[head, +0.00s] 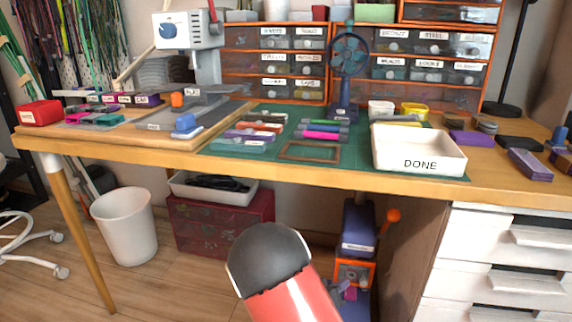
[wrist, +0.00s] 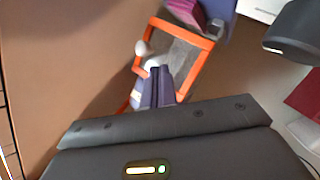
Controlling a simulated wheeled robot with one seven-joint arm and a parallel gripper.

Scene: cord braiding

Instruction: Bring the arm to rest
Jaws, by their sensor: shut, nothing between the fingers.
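My gripper (wrist: 160,72) shows in the wrist view as two dark purple fingers side by side, shut, with nothing seen between them. Beyond the fingers is an orange-framed thing (wrist: 208,43) with a grey inside. I cannot tell the distance between them. In the head view a red and black part of my arm stands in the lower middle, in front of the table. My gripper cannot be made out clearly there.
The wooden table (head: 330,178) holds a green mat (head: 222,146), a white DONE tray (head: 420,165) and a braiding-like machine (head: 190,35). Below are a white bin (head: 125,228), a red drawer box (head: 222,225), a purple and orange thing (head: 358,228) and white drawers (head: 500,255).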

